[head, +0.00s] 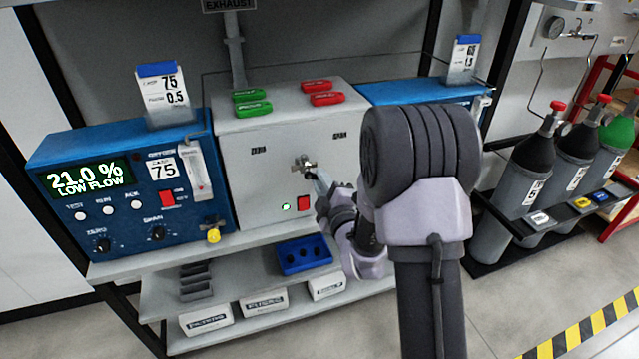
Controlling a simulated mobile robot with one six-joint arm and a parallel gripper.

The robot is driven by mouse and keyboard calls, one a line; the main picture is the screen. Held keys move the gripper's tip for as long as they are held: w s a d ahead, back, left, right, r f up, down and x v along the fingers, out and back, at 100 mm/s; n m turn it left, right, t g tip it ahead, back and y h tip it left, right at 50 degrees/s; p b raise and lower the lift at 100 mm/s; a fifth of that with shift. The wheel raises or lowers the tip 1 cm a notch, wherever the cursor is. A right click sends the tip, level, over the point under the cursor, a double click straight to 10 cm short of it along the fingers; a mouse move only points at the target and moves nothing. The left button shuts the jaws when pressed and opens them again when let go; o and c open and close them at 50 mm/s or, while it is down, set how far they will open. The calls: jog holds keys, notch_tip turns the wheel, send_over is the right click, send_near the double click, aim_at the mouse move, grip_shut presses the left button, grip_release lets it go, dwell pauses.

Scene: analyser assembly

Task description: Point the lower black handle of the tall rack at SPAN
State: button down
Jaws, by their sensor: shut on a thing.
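A grey cabinet (235,185) stands in the middle of the shelf, with a metal valve (303,163) on its front. A small black label (258,150) sits to the valve's upper left and another (340,136) to its upper right; their text is too small to read surely. My gripper (317,180) is at the valve, shut on its black handle. The jaws and my wrist hide most of the handle, so which way it points cannot be told.
A blue analyser (215,215) reading 21.0 % LOW FLOW stands close on the left, its yellow-tipped fitting (213,236) sticking out. Another blue unit (395,92) is behind my arm. Gas cylinders (535,150) stand at right. A blue holder (303,256) sits on the lower shelf.

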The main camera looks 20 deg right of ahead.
jog(key=shift+d+r+n, duration=0.1)
jog(key=shift+r+n, duration=0.25)
jog(key=shift+n, duration=0.75)
jog(key=shift+r+n, duration=0.3)
jog(key=shift+n, duration=0.8)
jog(key=c, duration=1.4)
grip_release()
jog(key=shift+w, duration=0.1)
jog(key=shift+f, duration=0.15)
